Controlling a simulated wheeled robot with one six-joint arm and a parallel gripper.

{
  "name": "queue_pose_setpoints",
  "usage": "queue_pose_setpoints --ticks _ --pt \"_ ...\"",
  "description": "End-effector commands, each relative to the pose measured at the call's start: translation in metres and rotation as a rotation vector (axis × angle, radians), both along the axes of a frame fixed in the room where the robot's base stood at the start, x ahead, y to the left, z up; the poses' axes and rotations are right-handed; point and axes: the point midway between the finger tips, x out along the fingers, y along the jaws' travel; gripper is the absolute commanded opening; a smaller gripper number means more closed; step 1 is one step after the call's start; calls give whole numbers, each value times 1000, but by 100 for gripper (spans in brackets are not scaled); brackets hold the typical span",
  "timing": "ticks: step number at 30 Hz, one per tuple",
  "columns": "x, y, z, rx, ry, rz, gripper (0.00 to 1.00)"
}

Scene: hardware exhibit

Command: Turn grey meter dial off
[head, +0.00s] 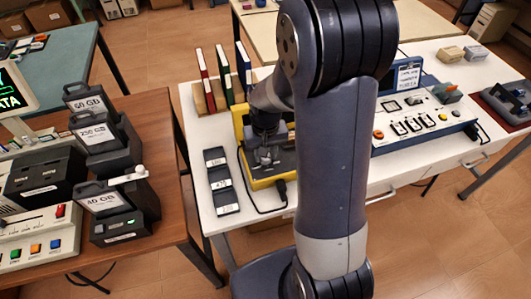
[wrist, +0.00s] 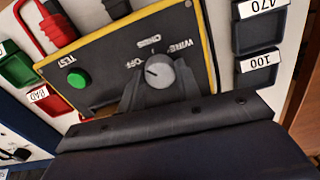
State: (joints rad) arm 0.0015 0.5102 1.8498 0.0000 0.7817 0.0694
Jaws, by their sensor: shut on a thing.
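The meter, with a yellow rim and dark face, lies on the white table in the head view (head: 239,122) and fills the middle of the wrist view (wrist: 105,68). Its round grey dial (wrist: 160,71) is among the printed labels OFF, OHMS and WIRE. A small pale mark on the dial is toward its left side, on the side of OFF. My gripper (wrist: 158,82) is shut on the dial, with dark fingers on both sides of it; they hide its lower part. In the head view, my gripper (head: 265,156) is over the meter and the dial is hidden.
A green TEST button (wrist: 77,78) is left of the dial. A control panel (head: 420,122) stands to the right. A black cable (head: 281,192) runs beside the meter.

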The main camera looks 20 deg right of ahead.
Motion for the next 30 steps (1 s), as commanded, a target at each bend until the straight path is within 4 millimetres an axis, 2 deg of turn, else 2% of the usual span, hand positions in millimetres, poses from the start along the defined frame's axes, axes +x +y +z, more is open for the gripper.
queue_pose_setpoints --ticks 9,21,22,30 --pt "0 0 0 0 -1 81 9" --pt "0 0 0 0 -1 88 9" --pt "0 0 0 0 -1 88 33" --pt "0 0 0 0 -1 87 54"
